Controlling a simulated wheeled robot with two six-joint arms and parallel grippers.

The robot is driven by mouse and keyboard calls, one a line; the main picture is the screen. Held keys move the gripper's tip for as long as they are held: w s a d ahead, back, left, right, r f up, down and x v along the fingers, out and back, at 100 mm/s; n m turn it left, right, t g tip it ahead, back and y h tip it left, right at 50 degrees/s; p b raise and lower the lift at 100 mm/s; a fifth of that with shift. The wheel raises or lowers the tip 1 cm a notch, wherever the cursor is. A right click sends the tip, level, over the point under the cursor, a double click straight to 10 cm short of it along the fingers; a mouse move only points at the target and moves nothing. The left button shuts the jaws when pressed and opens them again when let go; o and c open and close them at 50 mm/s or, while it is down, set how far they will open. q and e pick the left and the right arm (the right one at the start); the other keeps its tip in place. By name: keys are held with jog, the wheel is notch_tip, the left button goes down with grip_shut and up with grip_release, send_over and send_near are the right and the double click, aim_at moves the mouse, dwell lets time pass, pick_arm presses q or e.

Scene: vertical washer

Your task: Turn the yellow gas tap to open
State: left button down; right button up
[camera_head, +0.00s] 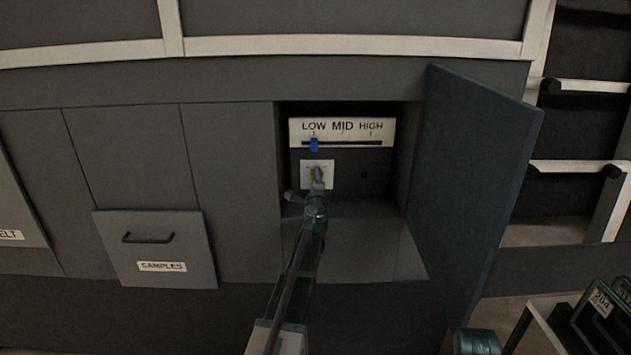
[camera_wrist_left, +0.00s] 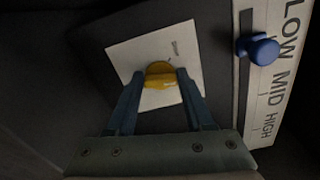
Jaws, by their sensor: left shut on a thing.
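The yellow gas tap (camera_wrist_left: 160,76) sits on a white plate (camera_wrist_left: 178,45) inside an open recess. My left gripper (camera_wrist_left: 160,88) is shut on the tap, with one finger on each side of it. In the head view my left gripper (camera_head: 317,188) reaches into the recess and covers most of the tap, and the white plate (camera_head: 327,168) shows around it. The printing on the plate is too small to read.
A blue slider (camera_head: 314,145) stands at LOW on a LOW-MID-HIGH scale (camera_head: 342,130) above the plate; it also shows in the wrist view (camera_wrist_left: 258,48). An open door (camera_head: 470,185) bounds the recess on the right. A SAMPLES drawer (camera_head: 155,250) is at the left.

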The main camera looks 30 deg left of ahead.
pick_arm(q)
jog(key=m, duration=0.6)
jog(key=shift+d+r+m, duration=0.1)
jog(key=shift+m, duration=0.2)
dwell(0.4)
jog(key=shift+c, duration=1.4)
grip_release()
jog(key=shift+s, duration=0.1)
jog(key=v, duration=1.3)
jog(key=shift+s, duration=0.3)
jog(key=shift+d, duration=0.2)
